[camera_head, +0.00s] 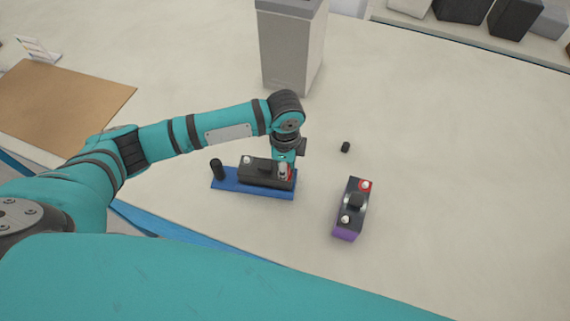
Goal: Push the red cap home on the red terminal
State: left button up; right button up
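A dark battery (258,174) stands on a blue base (253,191) near the middle of the table. Its left end shows a pale terminal (247,160). Red (291,173) shows at its right end, at my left gripper's fingertips; I cannot tell whether this is the red cap or the ring of the red terminal. My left gripper (283,168) points down over that end, touching or very close to it. The fingers are small and partly hidden, so their opening is unclear. My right gripper is not in view.
A purple and black battery (346,232) with a red-ringed terminal (366,185) stands to the right. A black post (217,169) rises from the base's left end. A small black piece (345,147) lies behind. A grey box (291,50) stands at the back. The table's right side is clear.

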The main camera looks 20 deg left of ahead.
pick_arm(q)
jog(key=shift+f, duration=0.65)
dwell(0.8)
jog(key=o, duration=1.3)
jog(key=shift+o, duration=0.2)
jog(key=shift+r, duration=0.1)
jog(key=shift+r+p, duration=3.4)
jog(key=shift+p, duration=0.4)
